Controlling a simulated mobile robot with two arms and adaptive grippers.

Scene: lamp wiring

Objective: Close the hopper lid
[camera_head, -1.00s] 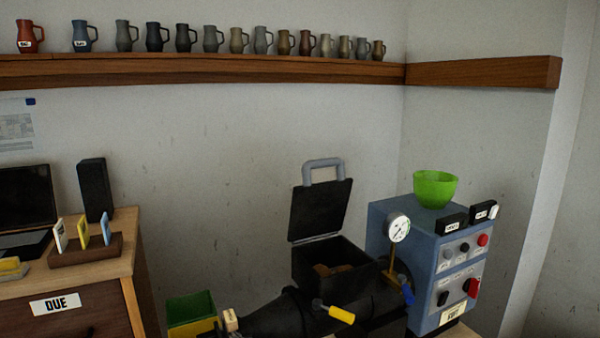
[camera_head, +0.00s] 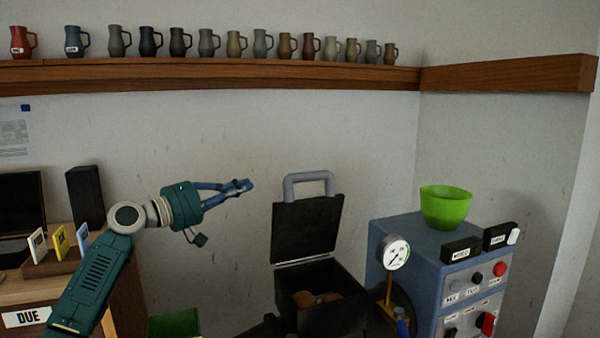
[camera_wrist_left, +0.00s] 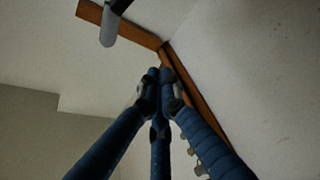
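The black hopper (camera_head: 350,314) is open, with brown lumps (camera_head: 315,299) inside it. Its black lid (camera_head: 307,228) stands upright at the back, with a grey handle (camera_head: 309,178) on its top edge. My left gripper (camera_head: 243,186) is raised to the left of the lid, with its blue fingers pointing right. The fingertips meet with nothing between them, as the left wrist view (camera_wrist_left: 160,74) shows. In that view, the grey handle (camera_wrist_left: 108,28) hangs at the top left, apart from the fingers. My right gripper is not in view.
A blue control box (camera_head: 425,246) with a green bowl (camera_head: 446,207) on top and a pressure gauge (camera_head: 394,251) stands right of the hopper. A wooden shelf (camera_head: 200,75) with several mugs runs along the wall above. A green bin (camera_head: 174,324) is at lower left.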

